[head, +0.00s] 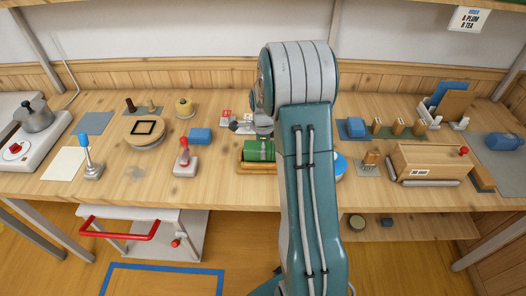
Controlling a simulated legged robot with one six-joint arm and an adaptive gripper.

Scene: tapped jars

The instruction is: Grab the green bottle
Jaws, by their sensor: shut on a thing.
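The green bottle (258,153) shows as a green cylinder at the wooden tray (258,168) in the middle of the workbench. My arm hides its right side. My gripper (262,131) is at the top of the green bottle, shut on it. The fingertips are small and partly hidden by my arm, so the exact grip does not show. I cannot tell whether the bottle touches the tray.
A blue round thing (340,166) shows just right of my arm. A wooden box (430,161) stands farther right. The bench front between stamp and tray is clear.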

